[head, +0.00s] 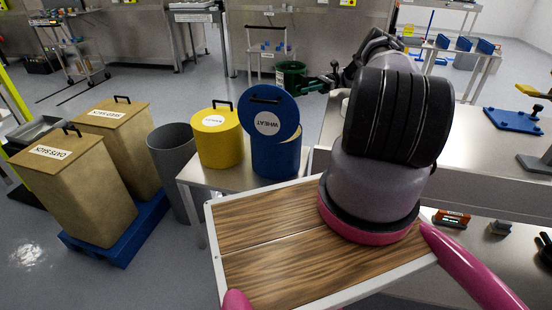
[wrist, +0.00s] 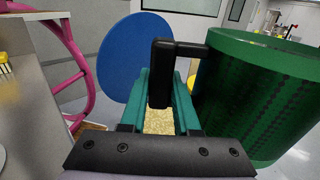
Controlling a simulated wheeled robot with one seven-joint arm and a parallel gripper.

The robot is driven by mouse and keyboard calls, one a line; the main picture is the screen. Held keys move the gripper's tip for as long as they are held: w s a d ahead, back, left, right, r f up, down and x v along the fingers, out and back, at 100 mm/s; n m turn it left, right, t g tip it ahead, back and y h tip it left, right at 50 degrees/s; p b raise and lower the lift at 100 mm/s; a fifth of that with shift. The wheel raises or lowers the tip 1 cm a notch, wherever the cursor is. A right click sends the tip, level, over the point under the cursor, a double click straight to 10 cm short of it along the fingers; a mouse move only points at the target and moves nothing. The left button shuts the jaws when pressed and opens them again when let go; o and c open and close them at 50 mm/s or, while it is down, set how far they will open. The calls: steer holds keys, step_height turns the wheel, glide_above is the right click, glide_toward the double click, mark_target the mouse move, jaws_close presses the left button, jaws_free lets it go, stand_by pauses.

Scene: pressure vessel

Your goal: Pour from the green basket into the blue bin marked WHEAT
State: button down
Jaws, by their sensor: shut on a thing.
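The blue bin (head: 276,157) marked WHEAT stands on a small table. Its round blue lid (head: 283,97) is raised and tipped up, and its WHEAT label shows upside down; the lid also shows in the wrist view (wrist: 136,60). My gripper (head: 318,84) is shut on the black handle (wrist: 161,78) of the green basket (head: 291,76). The basket hangs behind the lid in the head view and fills the right of the wrist view (wrist: 258,95). Pale grain (wrist: 159,122) shows below, between my fingers. The inside of the basket is hidden.
A yellow bin (head: 216,142) with a closed lid stands left of the blue bin on the small table (head: 237,178). A grey bin (head: 175,160) and tan sack bins (head: 75,190) stand farther left. A worktop (head: 480,145) lies to the right. Open floor lies behind.

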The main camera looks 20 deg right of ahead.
mark_target(305, 81)
steer(key=shift+r, duration=0.15)
steer(key=shift+r, duration=1.4)
